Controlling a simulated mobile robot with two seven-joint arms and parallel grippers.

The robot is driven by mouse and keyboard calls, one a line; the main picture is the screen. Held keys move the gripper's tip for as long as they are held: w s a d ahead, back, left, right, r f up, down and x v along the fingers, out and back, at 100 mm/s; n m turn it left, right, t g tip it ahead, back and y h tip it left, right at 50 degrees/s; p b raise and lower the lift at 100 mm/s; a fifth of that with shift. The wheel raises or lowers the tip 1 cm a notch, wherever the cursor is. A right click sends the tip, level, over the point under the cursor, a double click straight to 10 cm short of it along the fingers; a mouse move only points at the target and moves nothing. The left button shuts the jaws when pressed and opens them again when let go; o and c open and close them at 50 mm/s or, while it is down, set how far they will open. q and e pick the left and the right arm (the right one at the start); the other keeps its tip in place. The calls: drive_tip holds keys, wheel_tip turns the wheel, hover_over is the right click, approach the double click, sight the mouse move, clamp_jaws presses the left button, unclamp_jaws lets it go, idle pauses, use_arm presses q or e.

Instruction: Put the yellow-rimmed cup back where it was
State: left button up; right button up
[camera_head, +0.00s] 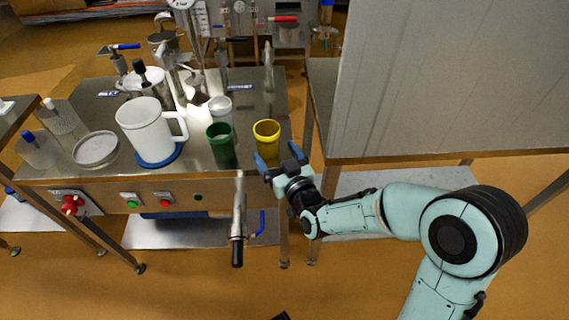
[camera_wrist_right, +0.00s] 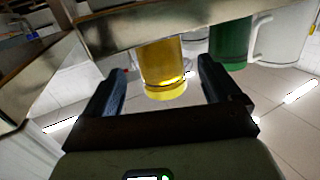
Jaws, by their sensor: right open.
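The yellow-rimmed cup (camera_head: 266,138) stands upright near the front right corner of the steel table (camera_head: 55,173). My right gripper (camera_head: 280,156) is open just in front of the cup, at the table's front edge. In the right wrist view, which is upside down, the yellow cup (camera_wrist_right: 163,68) appears between the two spread fingers (camera_wrist_right: 158,85), with a gap on each side. I cannot tell how far the fingertips reach around it. My left gripper is not in view.
A green cup (camera_head: 221,147) stands left of the yellow cup, and a white jug (camera_head: 149,128) on a blue base is further left. A tap-like lever (camera_head: 238,220) sticks out at the table's front. A grey panel (camera_head: 450,75) rises on the right.

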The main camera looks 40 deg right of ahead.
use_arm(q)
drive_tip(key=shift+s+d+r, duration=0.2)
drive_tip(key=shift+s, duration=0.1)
use_arm(e)
drive_tip(key=shift+s+a+r, duration=0.1)
drive_tip(key=shift+s+a, duration=0.1)
drive_tip(key=shift+s, duration=0.95)
drive_tip(key=shift+s+a, duration=0.15)
drive_tip(key=shift+s, duration=0.95)
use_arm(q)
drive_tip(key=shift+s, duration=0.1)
